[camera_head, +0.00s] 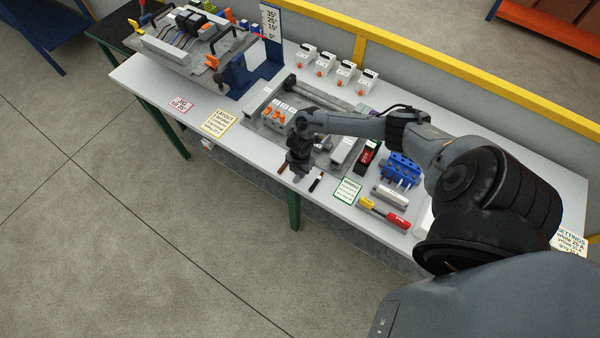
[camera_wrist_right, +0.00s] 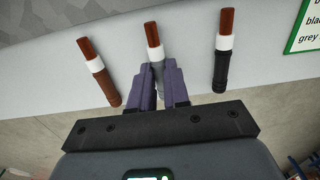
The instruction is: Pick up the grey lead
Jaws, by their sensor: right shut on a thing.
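The grey lead (camera_wrist_right: 153,53) has a copper-coloured end and a white band. In the right wrist view it lies between the two purple fingers of my right gripper (camera_wrist_right: 158,76), which are shut on its grey body. Its lower part is hidden by the fingers. A brown lead (camera_wrist_right: 103,80) lies to its left and a black lead (camera_wrist_right: 222,66) to its right, both apart from the fingers. In the head view my right gripper (camera_head: 298,174) points down at the table's front edge, between the brown lead (camera_head: 283,169) and the black lead (camera_head: 317,181). My left gripper is not in view.
On the white table (camera_head: 185,124), a green-framed card (camera_head: 346,190) and a red-and-yellow tool (camera_head: 384,215) lie right of the leads. A blue block (camera_head: 400,170) and a grey mounting plate with orange-marked parts (camera_head: 275,114) stand behind. The table's front edge is close.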

